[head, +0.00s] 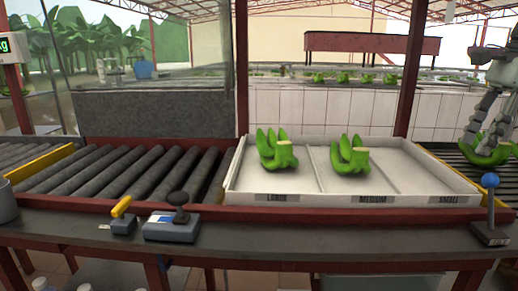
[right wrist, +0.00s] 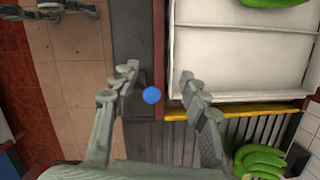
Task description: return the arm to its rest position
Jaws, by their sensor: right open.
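My right gripper (head: 483,128) is at the far right of the head view. In the right wrist view the right gripper (right wrist: 158,78) has its fingers spread, with nothing between them. A blue ball knob (right wrist: 151,95) shows beyond the gap; it tops a lever (head: 490,205) on the counter. Green bananas (head: 488,153) show behind the fingers on the right-hand rollers; in the wrist view these bananas (right wrist: 260,160) lie apart from the gripper, lower right. A grey jointed part that looks like my left gripper (right wrist: 62,12) shows at the wrist view's top left; its opening is unclear.
A white sorting tray (head: 300,190) holds one banana bunch (head: 277,150) in LARGE and another (head: 350,155) in MEDIUM; SMALL looks empty. Rollers (head: 130,172) lie left. The counter (head: 330,222) carries a grey-blue device (head: 172,228) and a yellow-handled one (head: 122,215).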

